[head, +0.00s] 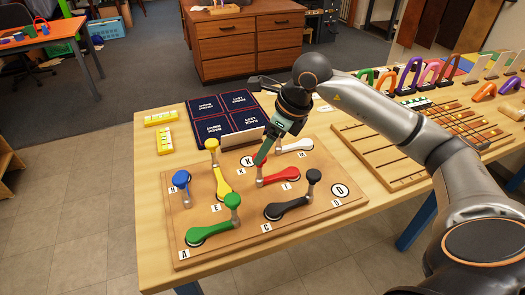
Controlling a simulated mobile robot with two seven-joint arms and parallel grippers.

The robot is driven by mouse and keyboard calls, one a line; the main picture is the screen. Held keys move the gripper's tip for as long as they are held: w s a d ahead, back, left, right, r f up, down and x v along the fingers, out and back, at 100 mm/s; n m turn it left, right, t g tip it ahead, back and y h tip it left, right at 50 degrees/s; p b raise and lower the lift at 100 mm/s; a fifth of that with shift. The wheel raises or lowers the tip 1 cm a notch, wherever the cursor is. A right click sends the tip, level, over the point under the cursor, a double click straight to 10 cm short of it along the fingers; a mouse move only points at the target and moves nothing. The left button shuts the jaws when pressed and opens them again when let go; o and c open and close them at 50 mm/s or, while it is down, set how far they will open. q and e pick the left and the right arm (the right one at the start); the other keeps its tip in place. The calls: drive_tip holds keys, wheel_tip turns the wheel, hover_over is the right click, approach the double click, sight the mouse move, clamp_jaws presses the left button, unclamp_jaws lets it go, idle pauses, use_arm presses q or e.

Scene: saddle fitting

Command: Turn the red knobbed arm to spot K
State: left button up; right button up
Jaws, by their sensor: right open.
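The red knobbed arm (281,175) lies on the wooden board, its pivot end at the right and its post at the left. Its knob is mostly hidden by my right gripper (262,156), which comes down from above at the post's top. The gripper is open, its fingers at the knob; whether they touch it I cannot tell. Spot K (247,161) is a white disc with a black letter, just left of and behind the fingertips. My left gripper is not in view.
On the same board (310,225) stand yellow (221,182), blue (184,193), green (211,232), black (290,207) and white (295,145) knobbed arms. Dark blue panels (222,115) lie behind it. A slatted wooden board (395,140) lies at the right.

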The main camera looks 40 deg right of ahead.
drive_tip(key=shift+x, duration=1.35)
drive_tip(key=shift+c, duration=0.3)
clamp_jaws()
